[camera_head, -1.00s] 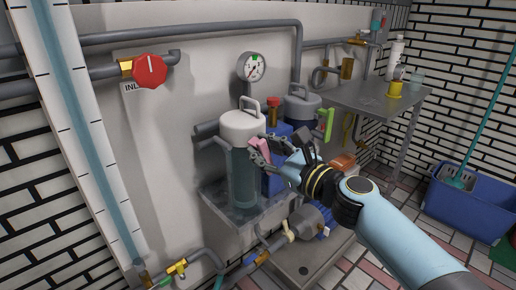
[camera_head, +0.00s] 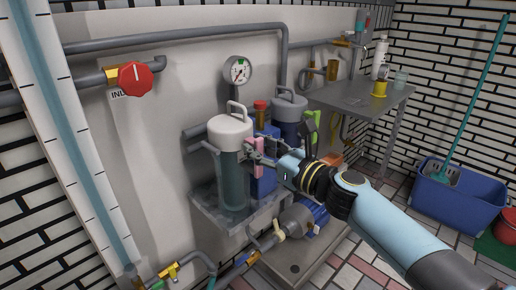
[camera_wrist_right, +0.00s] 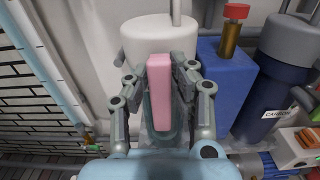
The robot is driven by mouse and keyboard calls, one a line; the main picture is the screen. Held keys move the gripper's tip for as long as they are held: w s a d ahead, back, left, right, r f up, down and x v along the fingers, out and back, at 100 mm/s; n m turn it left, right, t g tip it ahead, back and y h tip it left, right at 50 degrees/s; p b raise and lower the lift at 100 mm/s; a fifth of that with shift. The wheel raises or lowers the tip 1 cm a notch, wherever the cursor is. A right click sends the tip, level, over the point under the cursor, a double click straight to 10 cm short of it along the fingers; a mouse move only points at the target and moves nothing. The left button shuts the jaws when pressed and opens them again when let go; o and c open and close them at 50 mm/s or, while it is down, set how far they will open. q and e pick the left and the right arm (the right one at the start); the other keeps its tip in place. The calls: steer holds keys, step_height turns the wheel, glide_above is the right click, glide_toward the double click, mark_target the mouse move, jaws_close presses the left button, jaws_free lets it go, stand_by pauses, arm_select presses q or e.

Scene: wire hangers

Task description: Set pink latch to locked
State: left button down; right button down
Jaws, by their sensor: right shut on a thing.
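The pink latch (camera_head: 258,157) is on the right side of a clear canister with a white lid (camera_head: 230,128). In the right wrist view the pink latch (camera_wrist_right: 160,92) stands upright, lying along the front of the canister, whose lid (camera_wrist_right: 150,38) is behind it. My right gripper (camera_head: 255,153) reaches it from the right. In the right wrist view the right gripper's fingers (camera_wrist_right: 160,90) are on both sides of the latch, shut on it. My left gripper is not in view.
A blue box (camera_head: 264,178) and a second, dark canister (camera_head: 288,122) stand just right of the latch. A gauge (camera_head: 238,71) and red knob (camera_head: 135,78) are on the wall panel. A grey table (camera_head: 360,97) and blue bucket (camera_head: 458,198) are at right.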

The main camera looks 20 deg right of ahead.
steer(key=c, duration=1.2)
jaws_free()
steer(key=shift+o, duration=0.2)
steer(key=v, duration=1.2)
